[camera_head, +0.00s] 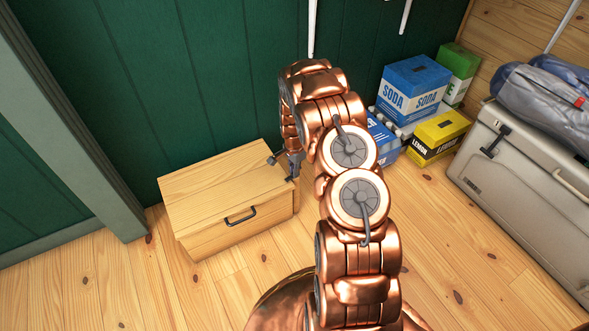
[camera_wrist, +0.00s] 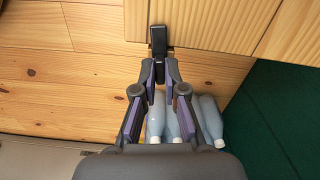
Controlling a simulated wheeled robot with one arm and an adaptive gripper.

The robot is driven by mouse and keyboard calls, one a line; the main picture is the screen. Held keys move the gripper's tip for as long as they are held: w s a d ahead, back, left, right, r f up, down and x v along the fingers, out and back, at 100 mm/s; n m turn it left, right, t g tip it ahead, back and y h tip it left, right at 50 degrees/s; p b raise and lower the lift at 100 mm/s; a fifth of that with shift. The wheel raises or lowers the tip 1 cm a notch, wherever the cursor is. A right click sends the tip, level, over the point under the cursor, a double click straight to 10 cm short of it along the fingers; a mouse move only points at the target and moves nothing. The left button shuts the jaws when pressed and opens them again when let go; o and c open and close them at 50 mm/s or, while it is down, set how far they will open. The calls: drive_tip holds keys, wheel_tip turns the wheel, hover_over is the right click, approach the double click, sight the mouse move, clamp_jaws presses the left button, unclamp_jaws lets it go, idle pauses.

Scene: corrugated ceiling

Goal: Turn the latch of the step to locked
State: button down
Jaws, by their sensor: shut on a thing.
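The step is a light wooden box (camera_head: 215,190) with a dark handle on its front, standing on the floor against the green wall. It also shows along the top of the wrist view (camera_wrist: 220,25). The latch (camera_wrist: 158,38) is a small dark piece on the step's side, pointing up and down in the wrist view. My gripper (camera_wrist: 159,70) is shut on the lower end of the latch. In the head view my gripper (camera_head: 288,165) is at the step's right side, where it and my arm hide the latch's details.
Soda boxes (camera_head: 413,85), a yellow lemon box (camera_head: 438,135) and bottles (camera_wrist: 208,120) stand to the right of the step. A large grey case (camera_head: 520,190) with bags on it is at the far right. The floor in front of the step is clear.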

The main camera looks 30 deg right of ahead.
drive_tip(key=shift+m, duration=0.8)
drive_tip(key=shift+d, duration=0.1)
drive_tip(key=c, duration=1.2)
unclamp_jaws()
drive_tip(key=shift+c, duration=0.2)
wheel_tip(320, 180, up, 12)
